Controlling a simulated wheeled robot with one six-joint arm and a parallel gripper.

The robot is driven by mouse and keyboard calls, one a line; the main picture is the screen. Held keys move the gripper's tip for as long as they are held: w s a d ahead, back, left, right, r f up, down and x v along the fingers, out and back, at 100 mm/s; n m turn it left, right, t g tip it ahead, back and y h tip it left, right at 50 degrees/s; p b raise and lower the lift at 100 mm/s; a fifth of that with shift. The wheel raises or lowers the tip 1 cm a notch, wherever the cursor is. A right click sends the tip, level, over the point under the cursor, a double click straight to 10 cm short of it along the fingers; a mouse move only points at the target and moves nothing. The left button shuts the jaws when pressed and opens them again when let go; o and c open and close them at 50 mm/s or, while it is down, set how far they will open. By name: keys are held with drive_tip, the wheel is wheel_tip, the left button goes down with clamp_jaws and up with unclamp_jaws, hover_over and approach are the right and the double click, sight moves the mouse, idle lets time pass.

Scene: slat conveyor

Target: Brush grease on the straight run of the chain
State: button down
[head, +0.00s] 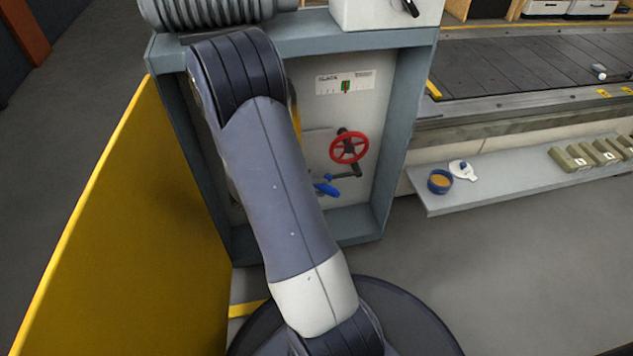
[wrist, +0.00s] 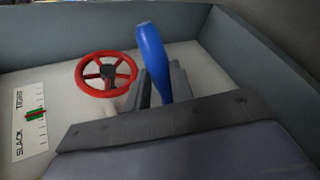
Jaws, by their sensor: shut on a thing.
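My gripper (wrist: 163,85) is shut on a blue handle (wrist: 152,55), which I take to be the brush's. The handle stands up tilted between the dark fingers in the wrist view. In the head view a blue end (head: 326,188) shows just right of my arm, inside the grey open-fronted housing (head: 402,120). The brush's bristles are hidden. The chain cannot be made out in either view; my arm covers the left part of the housing. An open blue tub with tan contents (head: 440,182), like grease, stands on the low shelf at right.
A red handwheel (head: 349,147) sticks out of the housing's back panel, close to the handle; it also shows in the wrist view (wrist: 106,73). A slack-tight gauge (head: 345,83) is above it. A yellow panel (head: 120,230) stands left. Several boxes (head: 597,152) sit on the shelf (head: 500,180).

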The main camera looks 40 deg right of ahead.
wheel_tip(320, 180, down, 9)
idle(1.2)
drive_tip(key=s+a, duration=0.3)
drive_tip(key=s, duration=0.2)
idle(0.5)
drive_tip(key=shift+s+a, duration=0.1)
drive_tip(key=shift+s+a, duration=0.4)
drive_tip(key=shift+s, duration=0.25)
drive_tip(key=shift+s+a, duration=0.35)
drive_tip(key=shift+s, duration=0.25)
drive_tip(key=shift+w, duration=0.1)
drive_tip(key=w+d, duration=0.4)
drive_tip(key=w, duration=0.2)
drive_tip(key=shift+w, duration=0.15)
